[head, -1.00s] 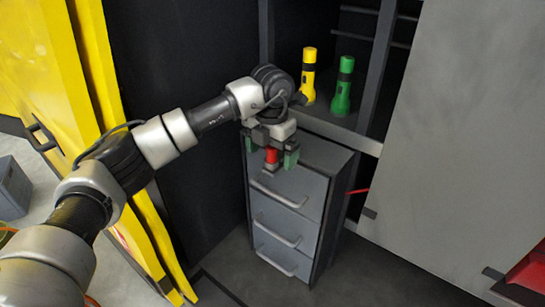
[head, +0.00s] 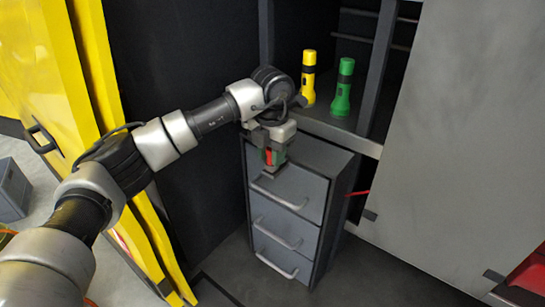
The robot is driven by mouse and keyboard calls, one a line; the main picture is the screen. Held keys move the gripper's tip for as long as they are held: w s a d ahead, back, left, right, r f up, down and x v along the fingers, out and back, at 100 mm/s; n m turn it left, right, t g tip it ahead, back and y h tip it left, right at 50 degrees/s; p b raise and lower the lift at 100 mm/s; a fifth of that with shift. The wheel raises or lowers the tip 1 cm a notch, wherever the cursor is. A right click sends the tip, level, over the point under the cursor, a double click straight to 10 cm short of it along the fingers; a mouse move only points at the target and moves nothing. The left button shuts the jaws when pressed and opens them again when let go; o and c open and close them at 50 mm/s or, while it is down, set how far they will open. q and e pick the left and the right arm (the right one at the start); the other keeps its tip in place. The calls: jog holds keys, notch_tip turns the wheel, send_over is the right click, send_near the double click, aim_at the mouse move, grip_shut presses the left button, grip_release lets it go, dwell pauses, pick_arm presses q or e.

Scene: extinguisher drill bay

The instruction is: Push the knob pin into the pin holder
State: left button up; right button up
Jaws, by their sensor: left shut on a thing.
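My left gripper (head: 271,158) is at the top front of the grey drawer cabinet, pointing down. Its green-tipped fingers are shut on a small red piece, which looks like the knob of the knob pin (head: 268,156). Only a strip of red shows between the fingers. A small grey part sits just below the red, at the cabinet top; I cannot tell whether it is the pin holder or how deep the pin sits in it. My right gripper is not in view.
The drawer cabinet (head: 284,219) has three handled drawers. A yellow flashlight (head: 309,77) and a green flashlight (head: 343,87) stand on the shelf behind. A large grey panel (head: 455,130) is on the right and a yellow door (head: 60,70) on the left. Floor before the cabinet is clear.

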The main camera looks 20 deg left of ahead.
pick_arm(q)
grip_shut()
jog(key=shift+r, duration=0.1)
jog(key=shift+r, duration=0.1)
jog(key=shift+r+p, duration=1.7)
jog(key=shift+r, duration=1.15)
jog(key=shift+r+p, duration=1.1)
jog(key=shift+r, duration=0.9)
